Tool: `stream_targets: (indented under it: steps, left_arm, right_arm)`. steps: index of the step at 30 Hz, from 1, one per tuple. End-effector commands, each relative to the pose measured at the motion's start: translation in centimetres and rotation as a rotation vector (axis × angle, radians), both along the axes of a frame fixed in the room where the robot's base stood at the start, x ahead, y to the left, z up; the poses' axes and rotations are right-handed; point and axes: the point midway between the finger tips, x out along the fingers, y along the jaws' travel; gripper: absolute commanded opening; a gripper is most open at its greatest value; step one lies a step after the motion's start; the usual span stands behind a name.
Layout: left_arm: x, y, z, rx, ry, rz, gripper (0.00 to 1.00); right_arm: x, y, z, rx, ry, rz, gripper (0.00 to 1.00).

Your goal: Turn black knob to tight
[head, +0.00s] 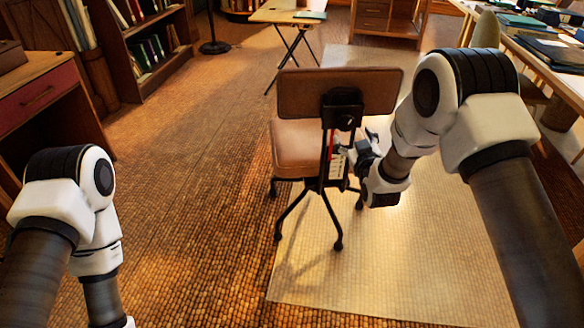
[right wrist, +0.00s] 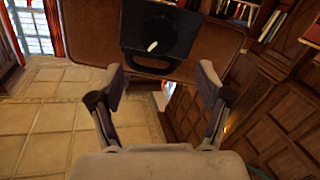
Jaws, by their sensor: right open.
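The office chair (head: 297,92) stands on the floor with a brown backrest and seat and dark legs. A black bracket (head: 342,100) is fixed to the back of its backrest. A small dark round part, seemingly the black knob (head: 345,122), shows low on it. In the right wrist view the bracket (right wrist: 160,30) is ahead at the top, with a small white mark; the knob's setting cannot be read. My right gripper (head: 352,155) is just below and right of the bracket. Its fingers (right wrist: 162,85) are spread and empty. My left gripper is outside the view.
A red strip (head: 332,135) and a white label (head: 337,165) hang below the bracket beside my right gripper. A pale mat (head: 400,270) lies under the chair. A drafting table (head: 285,15) stands behind, a long desk (head: 560,80) at right. Floor left of the chair is clear.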

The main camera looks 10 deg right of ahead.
Motion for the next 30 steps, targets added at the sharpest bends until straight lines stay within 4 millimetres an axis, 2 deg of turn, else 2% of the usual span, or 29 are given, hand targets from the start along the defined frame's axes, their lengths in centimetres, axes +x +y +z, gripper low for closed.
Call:
stream_targets:
  steps: [1, 3, 5, 11, 18, 21, 30]
  left_arm:
    - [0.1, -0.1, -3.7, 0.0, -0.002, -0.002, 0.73]
    - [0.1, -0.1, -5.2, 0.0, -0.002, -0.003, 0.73]
    - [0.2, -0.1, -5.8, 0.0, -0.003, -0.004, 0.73]
    - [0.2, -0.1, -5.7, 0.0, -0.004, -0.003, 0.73]
    - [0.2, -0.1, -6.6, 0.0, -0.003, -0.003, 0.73]
    - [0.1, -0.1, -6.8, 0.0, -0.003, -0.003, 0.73]
    - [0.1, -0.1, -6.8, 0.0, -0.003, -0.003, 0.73]
  right_arm:
    - [0.6, 0.0, -1.8, 0.0, -0.034, 0.001, 0.77]
    - [0.9, 0.2, -1.5, -0.001, -0.058, 0.003, 0.77]
    - [1.1, 0.3, -1.1, -0.002, -0.072, 0.005, 0.77]
    - [2.4, 0.3, -0.3, -0.002, -0.083, 0.006, 0.77]
    - [7.0, 0.3, -0.5, -0.002, -0.079, 0.006, 0.77]
    - [8.3, 0.3, -0.4, -0.002, -0.079, 0.006, 0.77]
    - [8.9, 0.3, -0.3, -0.002, -0.076, 0.006, 0.77]
